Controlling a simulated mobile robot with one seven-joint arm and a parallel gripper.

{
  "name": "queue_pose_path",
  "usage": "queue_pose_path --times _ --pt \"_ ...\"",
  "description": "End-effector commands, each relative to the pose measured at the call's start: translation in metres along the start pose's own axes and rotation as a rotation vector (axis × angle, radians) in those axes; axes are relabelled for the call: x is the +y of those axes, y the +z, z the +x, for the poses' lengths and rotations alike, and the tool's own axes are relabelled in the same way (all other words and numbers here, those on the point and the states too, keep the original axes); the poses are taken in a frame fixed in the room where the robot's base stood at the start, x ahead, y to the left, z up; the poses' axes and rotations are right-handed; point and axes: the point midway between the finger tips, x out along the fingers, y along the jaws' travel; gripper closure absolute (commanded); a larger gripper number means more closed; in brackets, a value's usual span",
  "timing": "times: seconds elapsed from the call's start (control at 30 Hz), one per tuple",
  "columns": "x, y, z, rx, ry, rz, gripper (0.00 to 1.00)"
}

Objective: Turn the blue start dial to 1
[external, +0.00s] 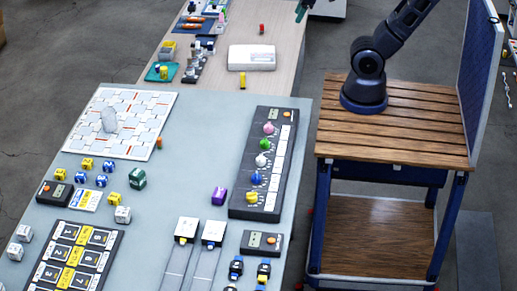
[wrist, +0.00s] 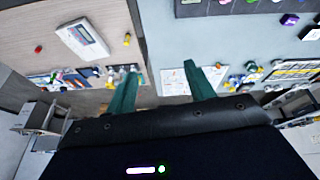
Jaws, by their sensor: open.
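The blue dial (external: 257,178) is on a long black panel (external: 240,205) on the grey table. It is in a column with pink, green, white and yellow knobs, between the white and yellow ones. Its pointer and the number it is set to are too small to read. My gripper's green fingers (wrist: 163,88) are spread apart with nothing between them in the wrist view. In the external view only a green fingertip (external: 301,10) shows at the top edge, far from the dial. Part of the black panel shows at the top of the wrist view (wrist: 205,10).
A white box (external: 251,57) lies on the wooden table. A purple block (external: 219,196) stands just left of the panel. A white grid board (external: 122,120), dice and a small black meter (external: 262,243) are also on the grey table. My arm's base stands on a slatted wooden cart (external: 400,135).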

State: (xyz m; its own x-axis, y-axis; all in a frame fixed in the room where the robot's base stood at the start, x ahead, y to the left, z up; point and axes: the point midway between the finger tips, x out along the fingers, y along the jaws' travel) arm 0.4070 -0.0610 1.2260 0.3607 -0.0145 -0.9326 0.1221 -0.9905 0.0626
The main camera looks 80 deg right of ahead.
Motion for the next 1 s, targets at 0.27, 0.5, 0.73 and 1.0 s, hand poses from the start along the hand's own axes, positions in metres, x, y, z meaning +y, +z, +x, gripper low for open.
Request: queue_pose_path --times 0.27,0.5,0.73,1.0 --pt "-0.044 -0.056 0.027 -0.065 0.005 -0.283 0.46" --pt "-0.096 -0.094 0.057 -0.109 -0.009 -0.531 0.46" --pt "-0.157 -0.121 0.091 -0.142 -0.038 -0.769 0.46" --pt "-0.239 -0.135 0.135 -0.174 -0.092 -1.047 0.46"
